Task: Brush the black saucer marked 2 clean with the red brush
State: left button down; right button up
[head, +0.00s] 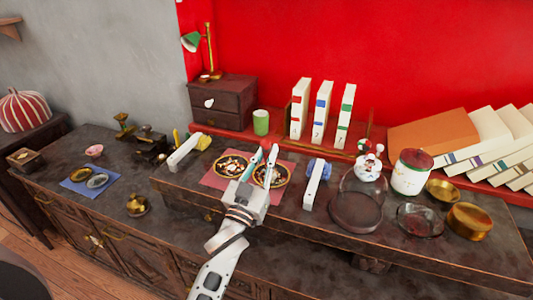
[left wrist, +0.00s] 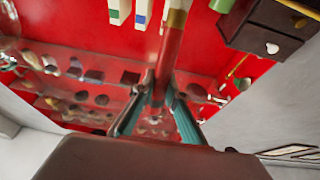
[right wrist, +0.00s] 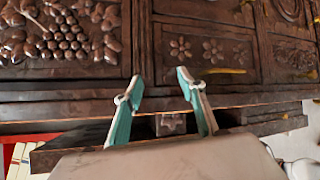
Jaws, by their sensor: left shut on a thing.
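Two dark saucers with gold rims, a left one (head: 231,165) and a right one (head: 283,179), lie side by side on a red mat (head: 214,182) on the raised board. Their patterned tops look speckled; I cannot read a 2 on either. My left gripper (head: 263,158) is over the mat, between the saucers, and partly covers the right one. It is shut on the red brush, whose red handle (left wrist: 169,58) shows between the fingers in the left wrist view. The brush's tip cannot be made out. My right gripper (right wrist: 157,85) is open and empty, facing a carved wooden front.
White bars (head: 185,151) and (head: 314,185) stand either side of the mat. A glass dome (head: 357,205), a white canister (head: 411,172) and brass bowls (head: 469,220) stand right. A green cup (head: 261,122) and upright books (head: 322,112) are behind. A blue mat (head: 78,186) lies left.

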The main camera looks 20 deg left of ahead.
pick_arm(q)
jog(key=shift+r+p, duration=2.75)
jog(key=shift+r, duration=0.25)
jog(key=shift+f, duration=0.1)
jog(key=shift+r+p, duration=1.2)
jog(key=shift+r, duration=0.4)
jog(key=shift+w, duration=0.1)
